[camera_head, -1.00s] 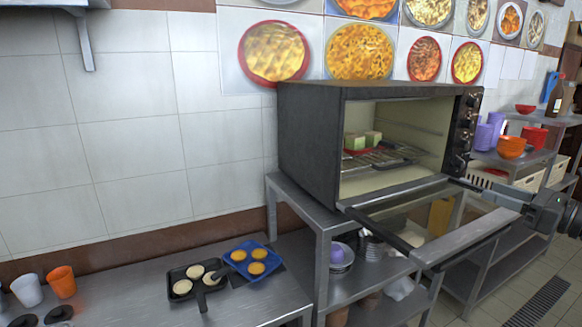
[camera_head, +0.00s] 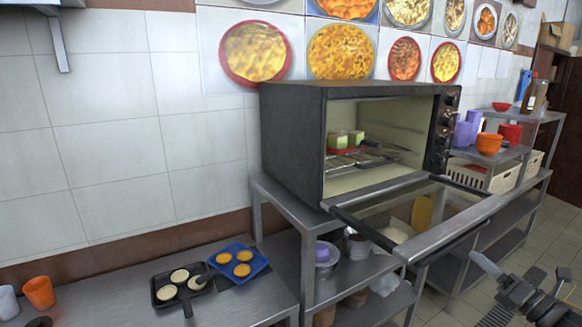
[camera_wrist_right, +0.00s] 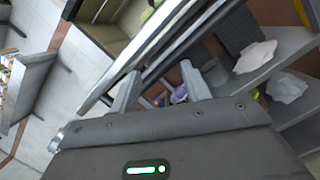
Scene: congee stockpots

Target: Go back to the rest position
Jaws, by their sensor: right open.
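My right gripper (camera_head: 484,262) is at the lower right of the head view, in front of and below the open oven door. It is open and empty. In the right wrist view its two fingers (camera_wrist_right: 160,92) stand apart with nothing between them. The oven (camera_head: 292,150) stands on a metal shelf with its door (camera_head: 440,232) folded down flat. A rack inside holds a red tray (camera_head: 341,151) with green-and-white pieces. The door's edge also crosses the right wrist view (camera_wrist_right: 165,55), close beyond the fingers. My left gripper is out of view.
A blue tray (camera_head: 258,261) and a dark pan (camera_head: 159,298) with round cakes lie on the left counter (camera_head: 110,300). Orange (camera_head: 39,292) and white cups stand at its left end. Metal shelves (camera_head: 508,210) with bowls and baskets stand right.

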